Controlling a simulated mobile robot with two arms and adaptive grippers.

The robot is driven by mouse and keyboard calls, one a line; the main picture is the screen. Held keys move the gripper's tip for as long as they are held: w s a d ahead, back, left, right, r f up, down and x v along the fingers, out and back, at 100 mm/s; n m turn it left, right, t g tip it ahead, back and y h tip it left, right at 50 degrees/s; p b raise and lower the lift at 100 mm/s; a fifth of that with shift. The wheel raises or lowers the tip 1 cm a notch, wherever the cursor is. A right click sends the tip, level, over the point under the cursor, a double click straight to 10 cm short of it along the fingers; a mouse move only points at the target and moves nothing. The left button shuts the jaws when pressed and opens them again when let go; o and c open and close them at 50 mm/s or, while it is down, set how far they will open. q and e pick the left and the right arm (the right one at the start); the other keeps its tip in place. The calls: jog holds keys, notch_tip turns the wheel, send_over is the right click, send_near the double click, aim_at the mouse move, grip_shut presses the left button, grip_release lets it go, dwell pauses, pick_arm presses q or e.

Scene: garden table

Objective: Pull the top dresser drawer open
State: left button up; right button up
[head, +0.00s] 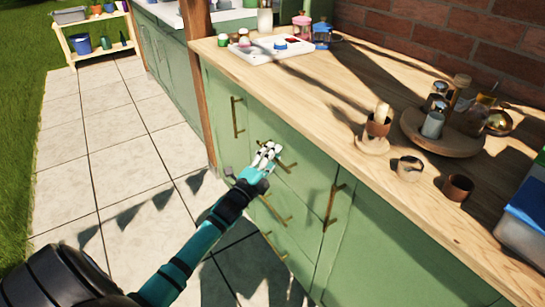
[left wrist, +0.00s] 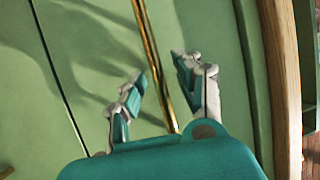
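The green dresser has a stack of drawers with brass bar handles. The top drawer (head: 262,137) sits just under the wooden worktop, and its front looks flush with the cabinet. Its brass handle (head: 288,167) is partly hidden behind my left gripper (head: 268,152). In the left wrist view the handle (left wrist: 152,40) runs as a long bar between the two fingers of my left gripper (left wrist: 159,68). The fingers are apart, one on each side of the bar. I cannot tell whether they touch it. My right gripper is not in view.
The lower drawer handles (head: 274,209) and a door handle (head: 333,205) stick out nearby. The worktop (head: 330,115) holds a white tray (head: 270,50), cups and a round wooden stand (head: 445,140). Paved floor (head: 120,160) in front of the dresser is clear.

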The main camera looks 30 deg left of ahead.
pick_arm(q)
grip_shut()
dwell(0.6)
